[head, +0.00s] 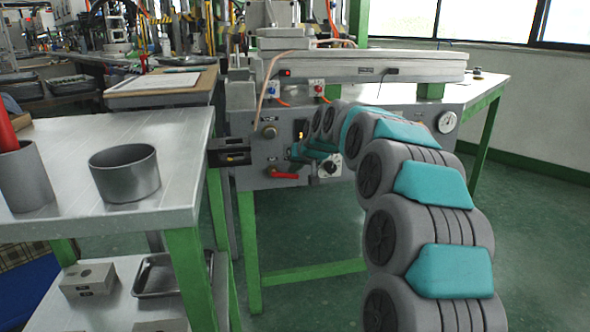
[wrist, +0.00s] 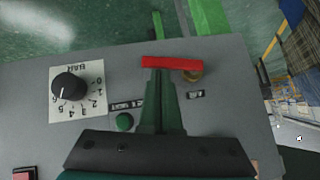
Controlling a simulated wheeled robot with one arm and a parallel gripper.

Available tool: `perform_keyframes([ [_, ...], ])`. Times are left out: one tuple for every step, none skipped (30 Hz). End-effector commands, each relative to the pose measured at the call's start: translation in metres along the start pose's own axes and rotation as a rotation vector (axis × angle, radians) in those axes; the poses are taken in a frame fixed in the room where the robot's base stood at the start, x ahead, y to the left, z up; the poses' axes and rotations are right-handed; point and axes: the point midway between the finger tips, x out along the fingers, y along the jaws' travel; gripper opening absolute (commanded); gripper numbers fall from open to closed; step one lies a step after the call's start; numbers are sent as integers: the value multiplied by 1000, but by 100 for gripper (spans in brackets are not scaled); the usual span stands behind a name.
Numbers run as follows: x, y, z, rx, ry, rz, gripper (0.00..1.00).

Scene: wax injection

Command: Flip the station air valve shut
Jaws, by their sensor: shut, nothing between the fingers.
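The station air valve has a red lever (head: 285,176) on the lower front of the grey machine panel. In the wrist view the red lever (wrist: 172,63) lies across the picture, with its brass body (wrist: 193,77) at its right end. My gripper (wrist: 159,73) is shut and empty, with its dark green fingertips at the lever's left half. I cannot tell whether they touch it. In the head view my gripper (head: 296,156) is just above the lever, partly merged with my arm.
A black pressure knob (wrist: 69,87) on a numbered plate is beside the lever, with a green button (wrist: 124,121) close by. A steel table (head: 70,225) with a metal cup (head: 125,174) stands at the left. Green table legs (head: 250,250) stand below the panel.

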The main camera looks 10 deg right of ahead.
Motion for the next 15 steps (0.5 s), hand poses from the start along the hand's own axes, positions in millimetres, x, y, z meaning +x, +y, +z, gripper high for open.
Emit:
perform_keyframes([
  [5,1,-1,25,2,-26,0],
  [8,2,-2,43,4,-43,0],
  [10,3,-2,67,5,-68,0],
  [13,4,-1,89,5,-89,0],
  [15,5,0,107,4,-109,0],
  [17,6,2,136,3,-137,0],
  [18,6,3,156,2,-157,0],
  [20,8,4,176,2,-177,0],
  [22,8,6,201,1,-205,0],
  [23,9,7,223,2,-225,0],
  [24,10,8,242,3,-244,0],
  [26,10,9,270,4,-272,0],
  [27,11,10,290,5,-291,0],
  [28,12,11,309,6,-311,0],
  [30,12,13,337,6,-338,0],
])
